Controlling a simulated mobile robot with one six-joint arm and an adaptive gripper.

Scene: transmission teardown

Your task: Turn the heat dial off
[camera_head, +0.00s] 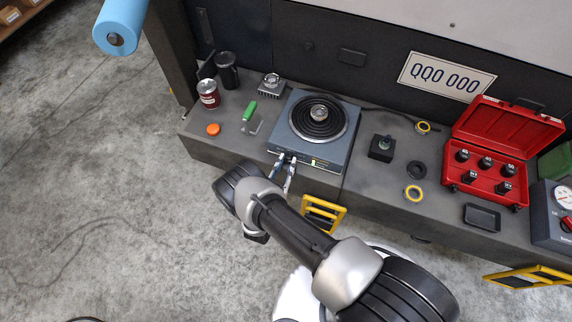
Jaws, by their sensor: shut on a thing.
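A blue-grey hot plate (338,158) with a round black coil stands on the bench, with a small metal part (319,112) on its coil. My gripper (287,160) is at the left part of the hot plate's front edge, its fingers pointing toward the panel there. It is shut on what appears to be the heat dial. The dial itself is hidden by the fingers, so its setting cannot be read.
A black block (382,148) and an open red case (490,150) stand right. Yellow handles (322,213) stick out from the bench front.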

